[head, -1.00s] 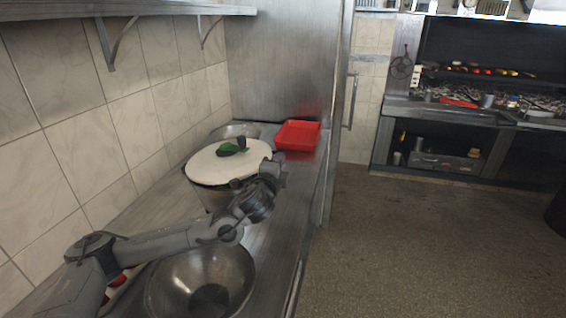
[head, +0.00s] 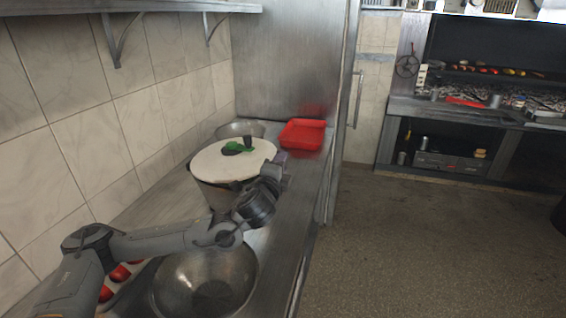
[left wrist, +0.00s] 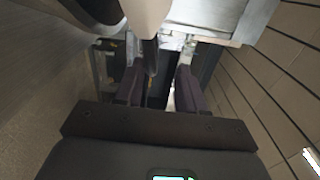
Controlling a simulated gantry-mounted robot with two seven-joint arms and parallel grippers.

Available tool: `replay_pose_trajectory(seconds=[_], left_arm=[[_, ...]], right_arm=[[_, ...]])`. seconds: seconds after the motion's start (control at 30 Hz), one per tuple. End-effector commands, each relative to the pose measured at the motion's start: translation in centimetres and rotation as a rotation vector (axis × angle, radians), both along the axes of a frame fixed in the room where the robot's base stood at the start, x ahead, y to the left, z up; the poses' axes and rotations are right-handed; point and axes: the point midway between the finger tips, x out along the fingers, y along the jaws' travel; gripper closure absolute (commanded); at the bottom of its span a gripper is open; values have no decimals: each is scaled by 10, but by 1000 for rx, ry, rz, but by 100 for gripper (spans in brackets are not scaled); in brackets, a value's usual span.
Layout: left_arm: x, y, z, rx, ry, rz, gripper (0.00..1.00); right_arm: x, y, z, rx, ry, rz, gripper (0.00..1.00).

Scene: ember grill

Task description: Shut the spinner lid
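My left gripper (head: 282,161) is at the lid's right edge, beyond my wrist. In the left wrist view its two purple fingers (left wrist: 159,88) stand apart, with a pale rounded surface and a dark strip just ahead. I see nothing clearly clamped. My right gripper is out of view.
A steel bowl (head: 206,280) sits in front of the spinner, and another bowl (head: 240,130) is behind it. A red tray (head: 302,135) is at the back right. Red items (head: 120,273) lie under my left arm. The tiled wall bounds the left.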

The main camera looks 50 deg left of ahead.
Motion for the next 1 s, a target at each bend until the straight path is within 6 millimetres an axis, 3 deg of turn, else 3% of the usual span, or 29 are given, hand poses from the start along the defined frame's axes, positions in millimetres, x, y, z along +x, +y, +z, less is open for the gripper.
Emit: replay_pose_trajectory(seconds=[0.2, 0.4, 1.0], left_arm=[[-25, -20, -2, 5, 1, -2, 62], [-37, -29, 0, 2, 0, -2, 62], [-39, -30, 0, 1, 1, -1, 62]], right_arm=[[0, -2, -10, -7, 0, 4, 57], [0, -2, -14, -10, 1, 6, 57], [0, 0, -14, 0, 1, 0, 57]])
